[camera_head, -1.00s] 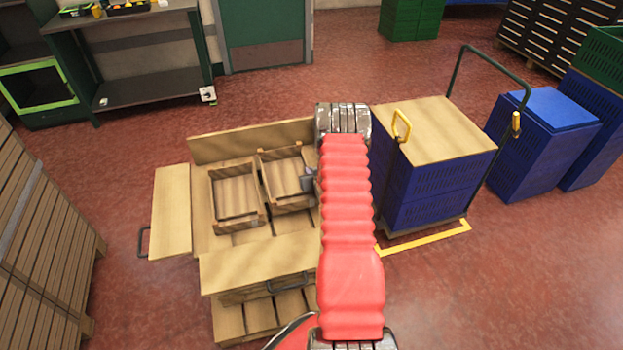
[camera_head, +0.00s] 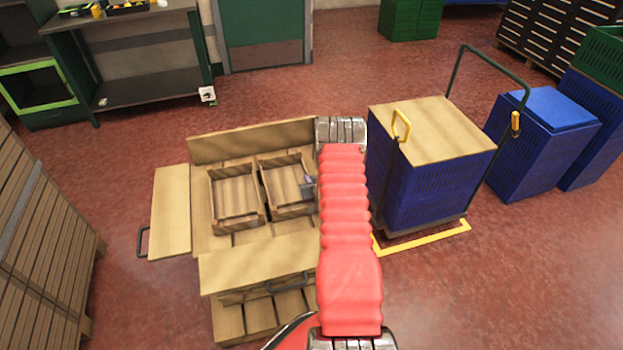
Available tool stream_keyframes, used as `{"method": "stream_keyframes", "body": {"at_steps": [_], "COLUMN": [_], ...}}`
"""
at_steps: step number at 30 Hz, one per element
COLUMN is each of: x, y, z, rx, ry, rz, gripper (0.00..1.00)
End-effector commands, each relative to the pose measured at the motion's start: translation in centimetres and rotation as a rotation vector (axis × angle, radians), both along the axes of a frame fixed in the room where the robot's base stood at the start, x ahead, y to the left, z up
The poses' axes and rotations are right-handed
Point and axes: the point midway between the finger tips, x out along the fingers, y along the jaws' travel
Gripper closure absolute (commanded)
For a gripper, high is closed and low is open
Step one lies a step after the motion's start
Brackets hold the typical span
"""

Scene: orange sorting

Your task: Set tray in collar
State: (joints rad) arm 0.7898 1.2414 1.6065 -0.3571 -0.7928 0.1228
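A wooden collar (camera_head: 250,142) stands on a pallet (camera_head: 262,318), with a raised back board, a side board folded out at left and a front board. Inside it, a wooden tray (camera_head: 236,212) sits at left. A second wooden tray (camera_head: 283,178) is just right of it, roughly level with it and very close. My gripper (camera_head: 308,187) is at this second tray's right wall and seems shut on it. The fingertips are small and hard to see. My red arm covers the collar's right side, so the right end and any tray behind it are hidden.
A cart of blue crates with a wooden top (camera_head: 433,130) stands close on the right, with a green handle frame. More blue crates (camera_head: 545,135) are farther right. A stack of wooden boards (camera_head: 45,245) is at left. Red floor is open behind the collar and at front right.

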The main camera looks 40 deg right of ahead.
Motion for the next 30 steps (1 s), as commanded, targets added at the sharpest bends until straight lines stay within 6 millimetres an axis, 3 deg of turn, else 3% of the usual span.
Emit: {"method": "stream_keyframes", "body": {"at_steps": [8, 18, 30], "x": [0.0, 0.0, -3.1], "y": [0.0, 0.0, 1.7], "z": [0.0, 0.3, 2.2], "rx": [0.0, 0.0, 0.001], "ry": [0.001, 0.0, 0.001], "rz": [0.0, 0.0, -0.001], "gripper": [0.76, 0.76, 0.76]}}
